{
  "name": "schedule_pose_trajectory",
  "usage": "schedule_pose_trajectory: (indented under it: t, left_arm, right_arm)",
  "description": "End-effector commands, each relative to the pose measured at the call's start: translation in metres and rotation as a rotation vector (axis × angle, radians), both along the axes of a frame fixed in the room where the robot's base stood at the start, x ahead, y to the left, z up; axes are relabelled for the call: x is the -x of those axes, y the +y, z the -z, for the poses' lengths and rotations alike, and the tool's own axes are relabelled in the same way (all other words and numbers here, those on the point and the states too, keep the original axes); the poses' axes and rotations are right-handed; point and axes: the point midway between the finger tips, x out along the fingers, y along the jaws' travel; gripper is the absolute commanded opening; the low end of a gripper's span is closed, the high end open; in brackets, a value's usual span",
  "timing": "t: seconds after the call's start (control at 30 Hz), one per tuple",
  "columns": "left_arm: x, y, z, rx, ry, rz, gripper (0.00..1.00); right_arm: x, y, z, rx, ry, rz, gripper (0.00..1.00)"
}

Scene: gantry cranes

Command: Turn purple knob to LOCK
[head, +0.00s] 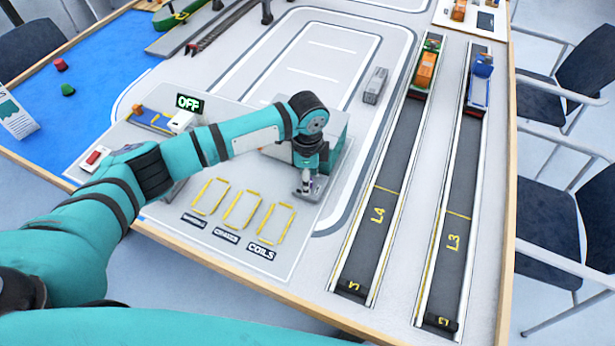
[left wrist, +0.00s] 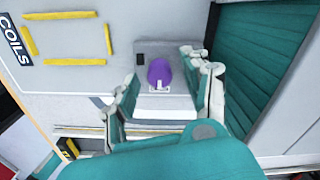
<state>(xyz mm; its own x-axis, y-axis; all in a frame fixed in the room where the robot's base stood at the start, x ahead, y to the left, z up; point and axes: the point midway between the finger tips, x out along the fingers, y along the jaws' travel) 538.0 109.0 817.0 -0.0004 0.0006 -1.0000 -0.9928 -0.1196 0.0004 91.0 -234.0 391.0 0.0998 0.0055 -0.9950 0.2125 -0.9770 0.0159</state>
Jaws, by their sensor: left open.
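The purple knob (left wrist: 159,72) sits on a grey plate (left wrist: 182,47) in the left wrist view. A white mark shows on its lower side; no LOCK lettering is readable. My left gripper (left wrist: 166,82) is open, with one finger to the left of the knob and one to the right. Gaps show between the fingers and the knob in this view. In the head view the left gripper (head: 305,185) points down over the panel, and the knob cannot be made out there. My right gripper is not in view.
A teal ribbed wall (left wrist: 262,52) stands close to the right of the gripper in the left wrist view. Two lanes, L4 (head: 375,215) and L3 (head: 453,240), run on the right.

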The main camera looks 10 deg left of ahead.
Motion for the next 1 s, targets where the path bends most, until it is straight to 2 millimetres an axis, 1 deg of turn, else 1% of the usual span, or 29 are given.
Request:
schedule_pose_trajectory:
  t: [0.13, 0.37, 0.73, 1.0]
  left_arm:
    - [0.0000, -0.0002, 0.0060, 0.001, 0.000, 0.000, 0.49]
    - [0.0000, -0.0001, 0.0063, 0.001, 0.000, 0.000, 0.49]
    - [0.0000, 0.0000, 0.0060, 0.000, 0.000, -0.001, 0.00]
    - [0.0004, 0.0000, 0.0048, 0.000, 0.001, -0.018, 0.00]
  right_arm:
    - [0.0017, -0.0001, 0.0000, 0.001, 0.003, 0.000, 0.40]
    - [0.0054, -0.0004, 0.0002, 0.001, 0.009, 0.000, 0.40]
    - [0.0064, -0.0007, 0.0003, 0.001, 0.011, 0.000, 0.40]
    - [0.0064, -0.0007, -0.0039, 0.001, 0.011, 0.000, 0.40]
